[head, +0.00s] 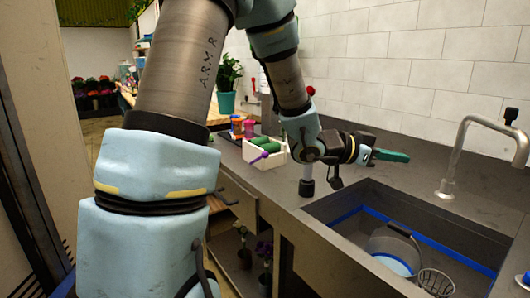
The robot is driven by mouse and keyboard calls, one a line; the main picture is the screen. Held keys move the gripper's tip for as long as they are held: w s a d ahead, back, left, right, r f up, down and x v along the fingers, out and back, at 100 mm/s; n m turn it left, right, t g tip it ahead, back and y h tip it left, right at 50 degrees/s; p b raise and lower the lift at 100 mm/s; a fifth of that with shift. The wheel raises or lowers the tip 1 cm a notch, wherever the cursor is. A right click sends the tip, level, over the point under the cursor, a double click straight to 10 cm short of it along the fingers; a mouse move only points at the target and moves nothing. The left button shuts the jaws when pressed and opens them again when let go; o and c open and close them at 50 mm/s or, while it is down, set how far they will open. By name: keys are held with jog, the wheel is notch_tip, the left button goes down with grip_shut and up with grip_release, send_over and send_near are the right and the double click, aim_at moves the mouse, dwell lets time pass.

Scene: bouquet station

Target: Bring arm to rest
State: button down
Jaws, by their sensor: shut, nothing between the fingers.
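My arm fills the left and middle of the head view, bent at the elbow and reaching over the grey counter (350,177). My gripper (405,157) points to the right, above the counter near the back left corner of the sink. Its green fingers are shut with nothing between them. My arm hides part of the counter and the floor behind it.
The sink (350,212) at the lower right holds a grey bucket (396,247) and a basket (436,281). A tap (450,165) stands behind it. A white box (252,155) with green items, small coloured containers (238,126) and a plant (228,75) are left of my gripper.

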jog(key=w+a+f+n+t+y, duration=0.2)
jog(key=w+a+f+n+y, duration=0.1)
jog(key=a, duration=0.4)
jog(key=w+a+f+n+t+y, duration=0.2)
jog(key=w+a+y, duration=0.2)
jog(key=a, duration=0.3)
jog(key=w+a+f+n+t+y, duration=0.2)
jog(key=w+a+f+n+y, duration=0.1)
jog(key=a, duration=0.4)
jog(key=s+a+f+n+g+y, duration=0.2)
jog(key=s+a+n+g, duration=0.1)
jog(key=s+a, duration=0.4)
jog(key=s+a+f+n+g+y, duration=0.2)
jog(key=s+a, duration=0.5)
jog(key=a, duration=0.4)
jog(key=n+g+y, duration=0.1)
jog(key=n, duration=0.1)
jog(key=shift+a+f+n, duration=0.15)
jog(key=shift+f+n, duration=0.1)
jog(key=shift+n, duration=0.15)
